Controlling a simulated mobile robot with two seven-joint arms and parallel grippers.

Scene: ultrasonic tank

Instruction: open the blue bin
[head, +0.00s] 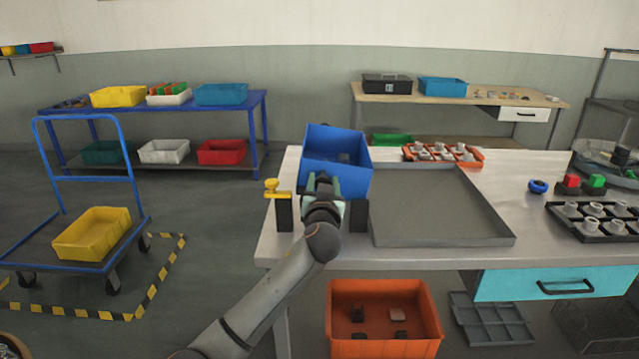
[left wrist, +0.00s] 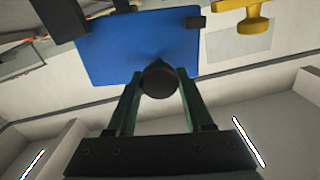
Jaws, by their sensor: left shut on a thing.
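The blue bin (head: 337,178) stands at the left end of the metal table, between black posts (head: 284,212). Its top is open in the head view and a small grey patch shows inside. In the left wrist view a flat blue face of the bin (left wrist: 120,50) fills the upper middle. My left gripper (head: 322,185) is in front of the bin's near side. Its green fingers are shut on a round black knob (left wrist: 158,79) that stands out in front of the blue face. The gripper hides part of the bin's front in the head view. My right gripper is not in view.
A yellow handle (head: 272,188) sits just left of the bin; it also shows in the left wrist view (left wrist: 243,18). An empty grey tray (head: 440,240) lies right of the bin. An orange crate (head: 385,347) stands below the table.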

